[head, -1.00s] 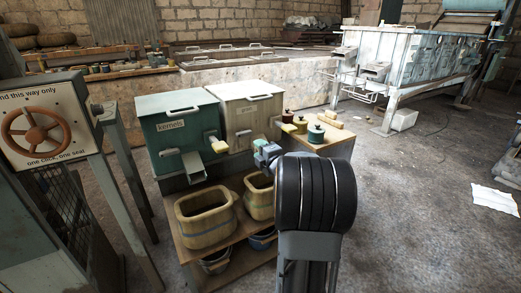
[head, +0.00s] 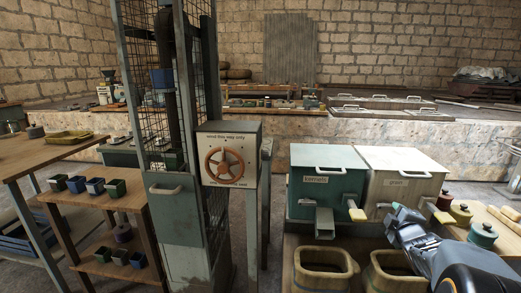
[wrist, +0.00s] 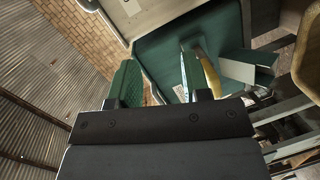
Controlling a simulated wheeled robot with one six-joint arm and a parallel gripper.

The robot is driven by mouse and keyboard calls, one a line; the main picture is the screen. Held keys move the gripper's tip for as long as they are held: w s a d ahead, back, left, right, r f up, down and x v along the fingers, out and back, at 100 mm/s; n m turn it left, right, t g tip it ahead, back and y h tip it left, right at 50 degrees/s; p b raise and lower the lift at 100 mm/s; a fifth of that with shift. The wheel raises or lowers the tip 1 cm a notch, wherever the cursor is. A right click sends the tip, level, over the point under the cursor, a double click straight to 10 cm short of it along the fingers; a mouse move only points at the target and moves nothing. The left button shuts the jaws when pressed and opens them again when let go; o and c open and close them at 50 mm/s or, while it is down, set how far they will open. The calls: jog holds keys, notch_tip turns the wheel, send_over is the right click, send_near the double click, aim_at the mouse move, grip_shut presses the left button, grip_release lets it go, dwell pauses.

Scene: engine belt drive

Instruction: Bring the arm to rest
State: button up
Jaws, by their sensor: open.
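My gripper (head: 398,222) shows at the lower right of the head view, at the end of my arm. It is in front of the pale grain bin (head: 403,165) and to the right of the green kernels bin (head: 325,175) in the picture. In the wrist view my gripper (wrist: 158,80) has its two green fingers apart, with nothing held between them. Beyond the fingers the green bin (wrist: 165,50) shows, tilted in the picture.
Two wooden tubs (head: 325,270) stand below the bins. Further left, a small shelf (head: 95,203) holds several cups. Lidded pots (head: 482,235) stand at the right.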

jog(key=s+a+r+m+g+p, duration=0.35)
jog(key=a+r+p, duration=0.25)
jog(key=r+p, duration=0.2)
jog(key=s+a+r+m+g+p, duration=0.3)
jog(key=s+a+r+m+p, duration=0.1)
jog(key=a+r+p, duration=0.4)
jog(key=s+a+r+m+g+y+p, duration=0.4)
jog(key=s+a+r+p, duration=0.4)
jog(key=s+a+p, duration=0.2)
jog(key=s+g+p, duration=0.1)
jog(key=s+p, duration=0.1)
jog(key=s, duration=0.1)
jog(key=shift+s+a+r+p, duration=0.2)
jog(key=shift+r+p, duration=0.1)
jog(key=shift+p, duration=0.1)
